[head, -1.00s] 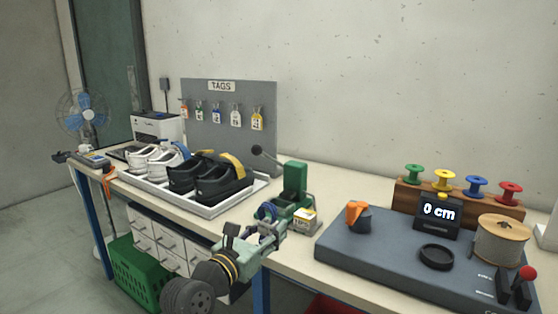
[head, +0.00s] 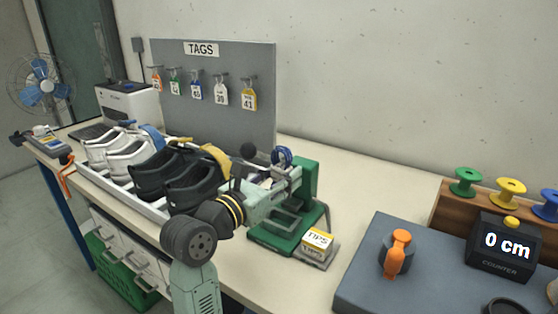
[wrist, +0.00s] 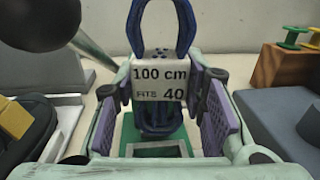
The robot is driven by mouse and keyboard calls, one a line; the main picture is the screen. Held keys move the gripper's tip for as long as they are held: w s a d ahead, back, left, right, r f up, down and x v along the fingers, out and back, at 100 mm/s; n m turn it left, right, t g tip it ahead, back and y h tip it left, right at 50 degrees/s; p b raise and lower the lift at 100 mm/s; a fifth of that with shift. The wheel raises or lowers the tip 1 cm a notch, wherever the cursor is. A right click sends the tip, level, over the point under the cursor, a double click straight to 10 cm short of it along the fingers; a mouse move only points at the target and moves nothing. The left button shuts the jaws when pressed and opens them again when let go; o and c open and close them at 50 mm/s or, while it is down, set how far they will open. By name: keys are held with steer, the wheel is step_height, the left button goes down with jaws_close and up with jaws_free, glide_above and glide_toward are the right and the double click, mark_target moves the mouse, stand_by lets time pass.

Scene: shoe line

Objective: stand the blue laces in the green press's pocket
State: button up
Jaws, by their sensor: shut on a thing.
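The blue laces (wrist: 157,118) are a looped bundle with a white band reading "100 cm FITS 40". They show upright between the purple-padded fingers of my gripper (wrist: 165,103) in the wrist view. In the head view my gripper (head: 283,180) holds the laces (head: 282,156) up beside the column of the green press (head: 306,178). The gripper is shut on them. A rectangular recess in the press base (head: 262,240) lies below the gripper; it also shows in the wrist view (wrist: 127,133). The lower end of the laces is partly hidden, so contact with the press cannot be told.
The press's dark lever knob (head: 248,150) is close to my gripper. A yellow-white TIPS box (head: 317,239) stands right of the press. A shoe tray (head: 152,203) is at left; a grey counter board (head: 365,275) is at right.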

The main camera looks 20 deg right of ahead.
steer(key=shift+w, duration=0.3)
steer(key=shift+s+f+b, duration=0.2)
steer(key=shift+f+b, duration=0.3)
steer(key=shift+b, duration=0.05)
steer(key=shift+f+b, duration=2.95)
steer(key=shift+f, duration=0.75)
steer(key=o, duration=1.1)
steer(key=shift+a, duration=0.1)
steer(key=v, duration=1.1)
steer(key=shift+s+a, duration=0.2)
steer(key=shift+a, duration=0.15)
